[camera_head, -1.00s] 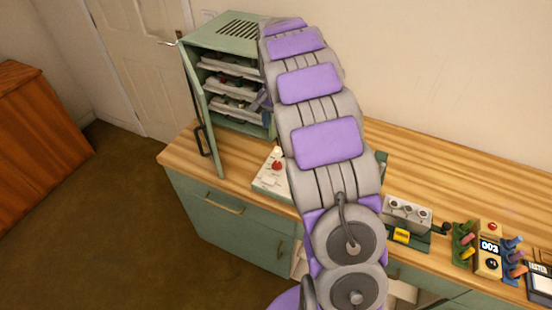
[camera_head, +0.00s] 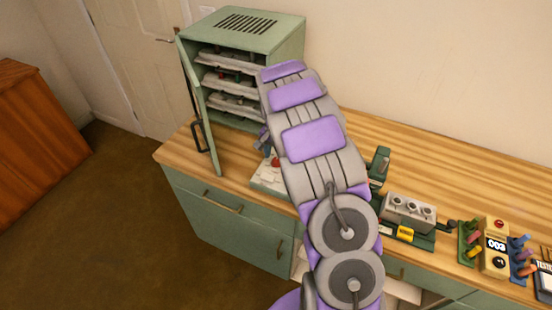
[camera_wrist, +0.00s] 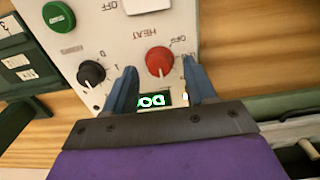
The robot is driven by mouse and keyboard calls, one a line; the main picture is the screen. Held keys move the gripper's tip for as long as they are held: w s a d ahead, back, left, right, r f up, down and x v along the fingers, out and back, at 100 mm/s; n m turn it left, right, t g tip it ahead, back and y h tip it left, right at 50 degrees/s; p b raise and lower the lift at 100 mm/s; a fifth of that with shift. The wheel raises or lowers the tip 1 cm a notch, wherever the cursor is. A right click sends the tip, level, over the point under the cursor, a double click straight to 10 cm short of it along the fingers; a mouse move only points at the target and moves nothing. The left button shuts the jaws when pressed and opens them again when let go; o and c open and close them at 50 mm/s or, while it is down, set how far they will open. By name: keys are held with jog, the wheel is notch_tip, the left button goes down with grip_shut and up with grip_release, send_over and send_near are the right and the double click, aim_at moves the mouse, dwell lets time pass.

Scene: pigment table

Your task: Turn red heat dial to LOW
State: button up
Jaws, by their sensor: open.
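The red heat dial (camera_wrist: 160,62) sits on a white control panel (camera_wrist: 110,45) in the wrist view, under the printed word HEAT. Its pointer position is hard to read. My gripper (camera_wrist: 164,78) is open, with its two blue fingers on either side of the dial and a little short of it; contact cannot be told. A green-lit display (camera_wrist: 150,100) shows between the fingers. In the head view the red dial (camera_head: 275,162) and part of the panel (camera_head: 266,180) show beside my arm, which hides the rest.
A black knob (camera_wrist: 91,73), a green button (camera_wrist: 58,17) and a white switch (camera_wrist: 145,5) share the panel. A green cabinet (camera_head: 260,35) with an open door stands behind. A metal block (camera_head: 408,210) and other devices stand to the right.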

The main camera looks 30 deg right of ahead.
jog(key=shift+f, duration=0.7)
jog(key=shift+c, duration=0.3)
grip_shut()
